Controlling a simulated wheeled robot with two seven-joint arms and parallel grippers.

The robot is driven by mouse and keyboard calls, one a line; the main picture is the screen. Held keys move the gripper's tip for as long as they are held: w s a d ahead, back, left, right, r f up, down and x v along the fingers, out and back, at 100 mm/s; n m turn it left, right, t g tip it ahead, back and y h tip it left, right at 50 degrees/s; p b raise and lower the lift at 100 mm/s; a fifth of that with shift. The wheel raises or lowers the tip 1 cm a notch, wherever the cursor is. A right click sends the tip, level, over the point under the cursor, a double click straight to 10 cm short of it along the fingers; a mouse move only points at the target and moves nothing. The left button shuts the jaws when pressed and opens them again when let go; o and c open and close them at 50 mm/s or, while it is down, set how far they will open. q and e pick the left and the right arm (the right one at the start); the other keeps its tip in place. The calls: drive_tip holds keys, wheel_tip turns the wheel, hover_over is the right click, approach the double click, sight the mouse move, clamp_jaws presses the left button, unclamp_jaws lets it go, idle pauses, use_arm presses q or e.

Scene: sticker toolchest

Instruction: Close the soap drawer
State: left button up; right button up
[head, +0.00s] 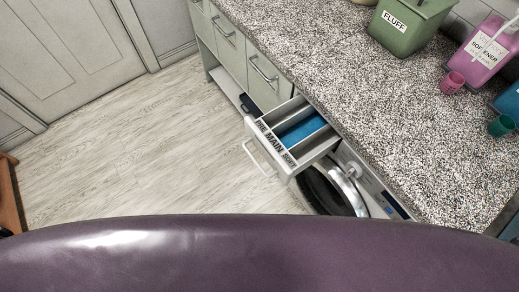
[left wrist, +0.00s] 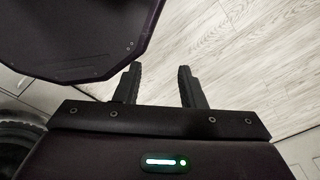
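The soap drawer (head: 293,136) is pulled out from the front of the washing machine (head: 352,190) in the head view. Its front carries labels, one reading MAIN, and a white loop handle (head: 258,160). Blue shows in its middle compartment, between grey dividers. My left gripper (left wrist: 158,82) shows only in the left wrist view, its two dark fingers apart with nothing between them, above pale floor. The drawer is not in that view. My right gripper is in neither view.
A speckled countertop (head: 400,130) runs above the machine, with a green FLUFF bin (head: 405,25), a pink softener bottle (head: 485,48) and small cups on it. Cabinet drawers (head: 262,75) line the left. The wooden floor (head: 150,140) is clear. My purple body fills the bottom.

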use_arm(q)
drive_tip(key=shift+s, duration=0.35)
